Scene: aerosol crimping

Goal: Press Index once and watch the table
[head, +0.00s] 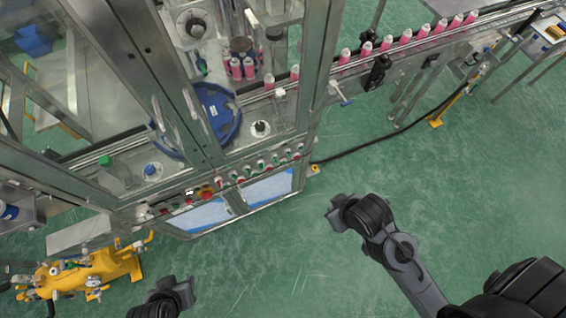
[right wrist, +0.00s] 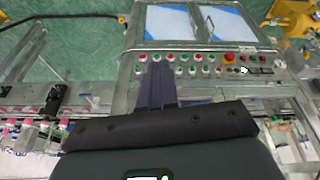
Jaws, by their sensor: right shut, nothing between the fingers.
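The blue round table (head: 226,120) sits inside the machine's glazed frame in the head view, partly hidden by a metal post. The control panel's row of red and green buttons (head: 248,172) runs along the machine's front edge. The same button row (right wrist: 190,57) shows in the right wrist view; its labels are too small to read, so I cannot tell which is Index. My right gripper (head: 333,213) is shut and empty, to the right of the panel and apart from it. Its closed fingers (right wrist: 158,68) point toward the row. My left gripper (head: 181,290) is low in the head view, away from the panel.
A conveyor with several pink-and-white cans (head: 405,38) runs to the upper right. A red mushroom button (head: 206,190) is at the panel's left part. A yellow pallet jack-like machine (head: 90,268) stands lower left. Green floor (head: 285,250) lies clear between my grippers.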

